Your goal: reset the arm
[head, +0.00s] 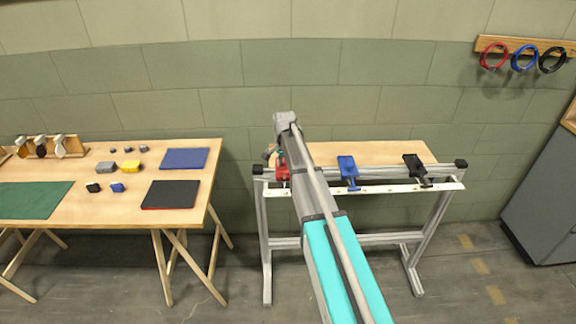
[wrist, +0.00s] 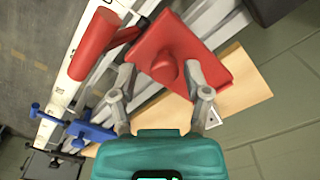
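My gripper (wrist: 161,75) is open in the wrist view, its two grey fingers spread apart. The red clamp-like part (wrist: 190,50) is just beyond the fingertips, with its round knob between them and a gap on each side. I cannot tell how far the fingers are from its plate. In the head view the red part (head: 283,173) sits at the left end of the metal rail stand (head: 378,188). My arm reaches over the stand there and hides most of my gripper.
A blue clamp (head: 348,170) and a black clamp (head: 416,168) sit farther right on the rail. A wooden table (head: 110,211) with pads and small blocks stands left. Red, blue and black rings (head: 523,57) hang on the wall. A grey cabinet (head: 545,205) stands right.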

